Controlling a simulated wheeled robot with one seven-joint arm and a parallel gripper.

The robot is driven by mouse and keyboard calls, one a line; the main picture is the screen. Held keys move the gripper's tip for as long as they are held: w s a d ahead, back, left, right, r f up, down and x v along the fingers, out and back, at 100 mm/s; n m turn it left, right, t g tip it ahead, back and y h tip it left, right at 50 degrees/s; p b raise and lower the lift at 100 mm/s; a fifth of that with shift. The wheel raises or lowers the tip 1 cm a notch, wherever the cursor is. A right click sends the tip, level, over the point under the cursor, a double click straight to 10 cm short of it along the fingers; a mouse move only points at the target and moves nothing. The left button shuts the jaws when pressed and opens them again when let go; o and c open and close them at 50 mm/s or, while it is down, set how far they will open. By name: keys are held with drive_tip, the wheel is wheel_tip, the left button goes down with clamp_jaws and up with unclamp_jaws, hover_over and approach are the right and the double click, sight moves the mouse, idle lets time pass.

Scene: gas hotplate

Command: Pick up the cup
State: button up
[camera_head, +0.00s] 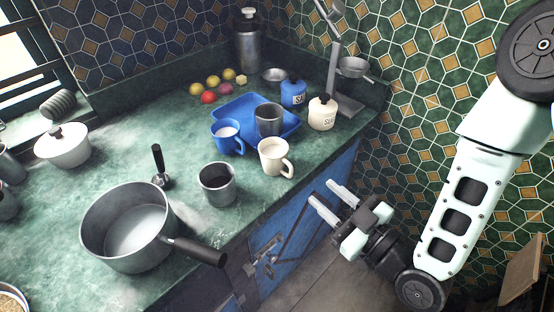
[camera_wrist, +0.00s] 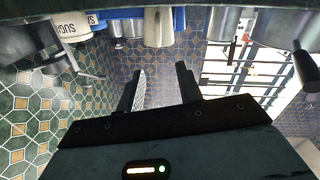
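Several cups stand on the green counter. A cream mug (camera_head: 274,157) with its handle to the right is near the front edge and also shows in the wrist view (camera_wrist: 159,27). A blue mug (camera_head: 226,136) stands behind it to the left. A grey metal cup (camera_head: 217,184) stands to the front left, and another metal cup (camera_head: 268,119) is on the blue tray. Which one the task means I cannot tell. My gripper (camera_head: 321,191) is open and empty, in front of the counter and to the right of the cream mug, apart from it. Its two fingers also show in the wrist view (camera_wrist: 157,78).
A large pot (camera_head: 128,228) stands at the front left, its handle over the counter edge. The blue tray (camera_head: 236,108), a blue canister (camera_head: 293,94) and a cream canister (camera_head: 322,114) are behind the mugs. Blue cabinet doors (camera_head: 290,235) lie below the counter, left of my gripper.

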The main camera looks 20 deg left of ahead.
sight(278, 162)
drive_tip(key=p+x, duration=0.3)
drive_tip(key=x, duration=0.7)
drive_tip(key=shift+w+a+f, duration=0.1)
drive_tip(key=shift+w+a, duration=0.05)
drive_tip(key=shift+a, duration=0.05)
drive_tip(key=shift+c, duration=0.4)
clamp_jaws()
